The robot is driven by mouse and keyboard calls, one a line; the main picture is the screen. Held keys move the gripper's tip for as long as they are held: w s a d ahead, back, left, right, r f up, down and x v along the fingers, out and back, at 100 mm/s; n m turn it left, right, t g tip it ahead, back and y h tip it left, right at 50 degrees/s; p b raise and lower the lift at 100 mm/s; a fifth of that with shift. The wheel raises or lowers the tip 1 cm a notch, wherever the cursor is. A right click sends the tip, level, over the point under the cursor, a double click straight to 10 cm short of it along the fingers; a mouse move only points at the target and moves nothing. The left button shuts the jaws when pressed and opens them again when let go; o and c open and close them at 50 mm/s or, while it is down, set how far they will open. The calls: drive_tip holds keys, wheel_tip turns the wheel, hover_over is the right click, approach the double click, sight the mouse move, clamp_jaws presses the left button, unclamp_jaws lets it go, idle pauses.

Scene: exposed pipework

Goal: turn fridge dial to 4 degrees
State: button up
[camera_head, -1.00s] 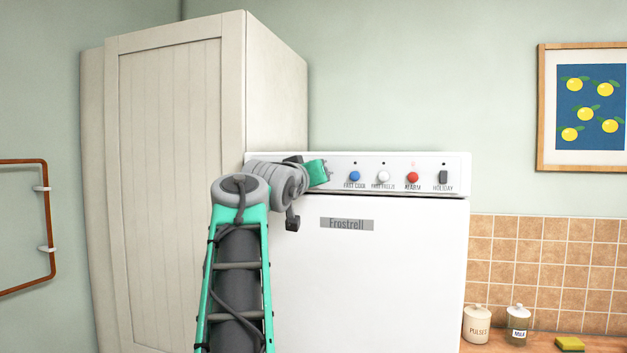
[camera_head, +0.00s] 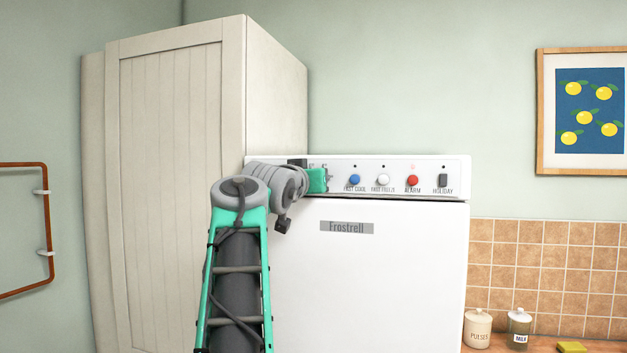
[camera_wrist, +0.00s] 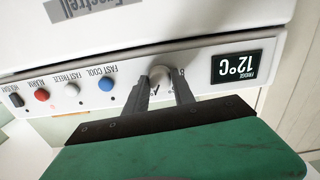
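In the wrist view, which shows the fridge panel upside down, a round pale dial (camera_wrist: 160,76) sits between my gripper's two dark fingers (camera_wrist: 163,78). The fingers are apart by about the dial's width, one on each side; whether both press on it cannot be told. Beside the dial, the black fridge display (camera_wrist: 240,67) reads 12°C.
Blue (camera_head: 354,180), white (camera_head: 383,180) and red (camera_head: 412,180) buttons and a dark holiday switch (camera_head: 443,181) line the panel to the right. A tall cream cupboard (camera_head: 170,190) stands close on the left. The wall above the panel is clear.

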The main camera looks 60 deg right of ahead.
drive_tip(key=o, duration=0.5)
drive_tip(key=shift+c, duration=0.2)
drive_tip(key=s+a+b, duration=0.1)
drive_tip(key=a+b, duration=0.1)
drive_tip(key=a, duration=0.5)
drive_tip(key=shift+s+a, duration=0.15)
drive_tip(key=shift+a, duration=0.2)
